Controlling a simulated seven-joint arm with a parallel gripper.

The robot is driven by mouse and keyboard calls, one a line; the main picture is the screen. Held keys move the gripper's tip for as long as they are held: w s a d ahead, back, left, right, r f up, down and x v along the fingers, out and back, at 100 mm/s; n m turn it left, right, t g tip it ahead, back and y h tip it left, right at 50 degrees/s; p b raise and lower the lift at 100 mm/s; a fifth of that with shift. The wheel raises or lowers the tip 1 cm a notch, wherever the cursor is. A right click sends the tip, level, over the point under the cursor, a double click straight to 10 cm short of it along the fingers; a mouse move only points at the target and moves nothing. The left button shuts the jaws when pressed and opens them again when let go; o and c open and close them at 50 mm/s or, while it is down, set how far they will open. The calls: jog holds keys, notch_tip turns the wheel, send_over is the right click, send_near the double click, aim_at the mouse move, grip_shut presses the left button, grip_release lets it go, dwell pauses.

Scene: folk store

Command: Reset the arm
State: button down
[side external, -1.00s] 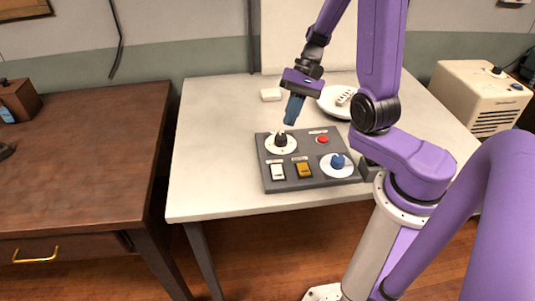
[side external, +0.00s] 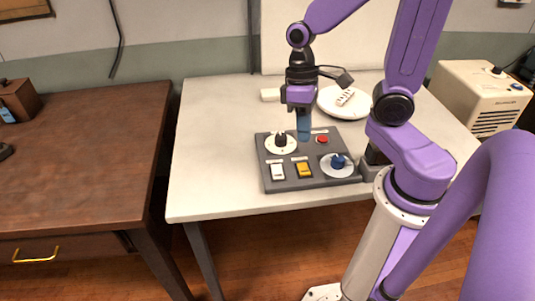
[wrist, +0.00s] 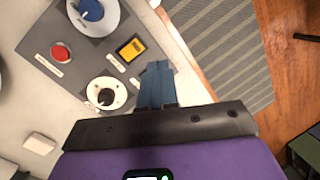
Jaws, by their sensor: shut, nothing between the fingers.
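My gripper (side external: 304,136) points down over the grey control panel (side external: 318,178), with its blue fingers shut and empty. In the side view the fingertips overlap the panel between the black knob (side external: 280,141) and the red button (side external: 323,139); I cannot tell whether they touch it. In the wrist view the closed fingers (wrist: 157,66) show beside the black knob (wrist: 105,97) and below the yellow switch (wrist: 132,48). The panel also carries a blue knob (side external: 338,161), and a white switch (side external: 277,171) that is hidden in the wrist view.
The panel lies on a white table (side external: 205,150). Behind it are a white plate (side external: 345,102) with a pale item on it and a small white block (side external: 270,95). A brown desk (side external: 85,160) stands left and a cream appliance (side external: 480,95) right. The table's left part is clear.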

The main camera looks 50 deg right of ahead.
jog(key=s+a+r+n+t+h, duration=0.1)
jog(key=s+a+r+n+t, duration=0.1)
jog(key=s+n, duration=0.6)
jog(key=shift+s+r+n+t, duration=0.3)
jog(key=shift+s+r, duration=0.05)
jog(key=shift+s, duration=0.3)
jog(key=shift+a, duration=0.1)
dwell(1.1)
